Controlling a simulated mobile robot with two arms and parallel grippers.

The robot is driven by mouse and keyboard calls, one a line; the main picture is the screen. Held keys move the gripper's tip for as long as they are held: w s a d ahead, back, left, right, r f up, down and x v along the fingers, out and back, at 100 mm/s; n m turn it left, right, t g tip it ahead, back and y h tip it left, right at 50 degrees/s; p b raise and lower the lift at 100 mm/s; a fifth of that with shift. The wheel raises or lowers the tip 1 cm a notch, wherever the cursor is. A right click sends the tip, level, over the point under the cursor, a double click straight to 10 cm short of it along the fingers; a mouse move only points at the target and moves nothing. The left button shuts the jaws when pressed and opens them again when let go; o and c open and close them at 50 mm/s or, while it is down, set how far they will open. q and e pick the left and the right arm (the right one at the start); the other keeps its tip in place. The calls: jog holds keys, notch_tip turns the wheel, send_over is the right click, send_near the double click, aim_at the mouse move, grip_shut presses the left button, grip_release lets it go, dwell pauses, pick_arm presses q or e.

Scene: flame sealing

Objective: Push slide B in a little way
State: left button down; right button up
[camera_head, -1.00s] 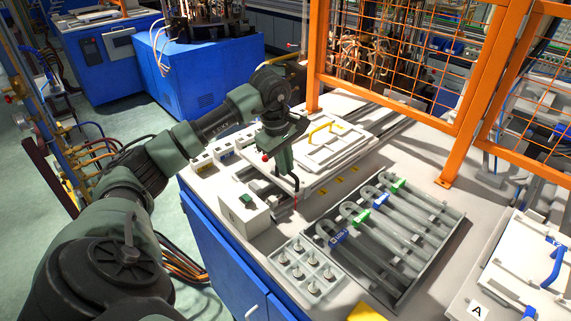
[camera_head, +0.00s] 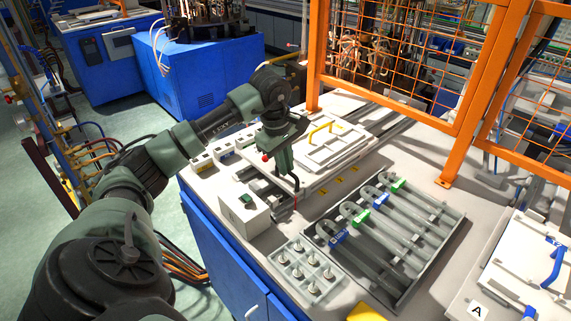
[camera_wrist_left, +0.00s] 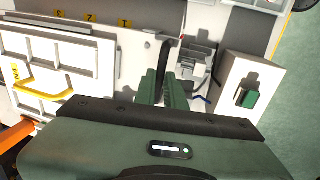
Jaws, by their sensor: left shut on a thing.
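Slide B, a white plate with a raised panel and a yellow handle (camera_head: 321,129), lies on rails on the white bench; I take it to be this one, as no letter B is readable. Its panel (camera_head: 335,146) shows in the head view, and its white plate (camera_wrist_left: 75,62) in the left wrist view. My left gripper (camera_head: 292,188) points down at the slide's near end. In the left wrist view its green fingers (camera_wrist_left: 163,88) are close together, shut on a dark handle part that they mostly hide. My right gripper is not in view.
A white box with a green button (camera_head: 246,199) stands close by the gripper. A tray of U-shaped glass tubes (camera_head: 395,275) and a small rack (camera_head: 299,284) lie nearer. Orange mesh fencing (camera_head: 447,182) bounds the back. Yellow number marks (camera_wrist_left: 90,17) line the rail.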

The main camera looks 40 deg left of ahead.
pick_arm(q)
jog(key=shift+w+d+r, duration=0.1)
jog(key=shift+w, duration=0.2)
jog(key=w, duration=0.9)
jog(key=w+d, duration=0.1)
jog(key=w, duration=0.3)
jog(key=shift+w, duration=0.25)
jog(key=c, duration=1.5)
grip_release()
jog(key=shift+s, duration=0.1)
jog(key=shift+s+r+b, duration=0.25)
jog(key=shift+r+b, duration=0.1)
jog(key=shift+r, duration=0.9)
jog(key=shift+s+r+b, duration=0.25)
jog(key=shift+r+b, duration=0.1)
jog(key=shift+r, duration=0.9)
jog(key=shift+s+r+b, duration=0.25)
jog(key=shift+r+b, duration=0.1)
jog(key=shift+r, duration=0.9)
